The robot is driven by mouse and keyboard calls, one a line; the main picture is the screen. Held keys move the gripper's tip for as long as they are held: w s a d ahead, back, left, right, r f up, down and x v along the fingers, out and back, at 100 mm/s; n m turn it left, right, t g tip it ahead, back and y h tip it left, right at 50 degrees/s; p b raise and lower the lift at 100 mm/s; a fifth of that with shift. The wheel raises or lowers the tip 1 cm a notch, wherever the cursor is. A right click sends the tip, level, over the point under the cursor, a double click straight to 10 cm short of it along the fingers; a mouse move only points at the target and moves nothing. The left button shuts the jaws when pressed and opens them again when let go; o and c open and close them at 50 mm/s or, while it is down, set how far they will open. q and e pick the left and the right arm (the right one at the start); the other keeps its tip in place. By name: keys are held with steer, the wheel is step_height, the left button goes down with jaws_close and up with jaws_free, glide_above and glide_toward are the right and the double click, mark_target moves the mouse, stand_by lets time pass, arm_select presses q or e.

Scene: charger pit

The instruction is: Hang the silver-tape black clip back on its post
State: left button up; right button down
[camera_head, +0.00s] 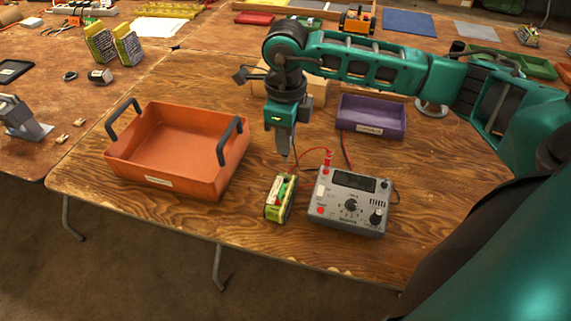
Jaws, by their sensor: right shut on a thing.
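My right gripper (285,157) points straight down above the near-middle of the wooden table. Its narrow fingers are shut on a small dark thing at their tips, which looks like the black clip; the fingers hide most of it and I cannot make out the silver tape. Just below stands a yellow-green battery pack (271,211) with a red clip (283,191) on top. A grey meter (347,220) sits right of it, with a red post (327,160) at its back left and a dark post (385,185) at its back right. My left gripper is not in view.
An orange tray (184,113) with black handles stands left of the gripper. A purple bin (372,130) stands behind the meter. A red lead (309,178) runs between meter and battery pack. The table front edge is close to the pack.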

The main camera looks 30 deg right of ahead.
step_height(320, 180, up, 3)
steer(key=shift+r+p, duration=0.1)
steer(key=shift+p, duration=0.55)
arm_select(q)
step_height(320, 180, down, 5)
steer(key=b, duration=0.7)
arm_select(e)
steer(key=s+d+f, duration=0.1)
steer(key=s+d, duration=1.3)
steer(key=d, duration=0.3)
steer(key=shift+s+d, duration=0.15)
steer(key=shift+d, duration=0.05)
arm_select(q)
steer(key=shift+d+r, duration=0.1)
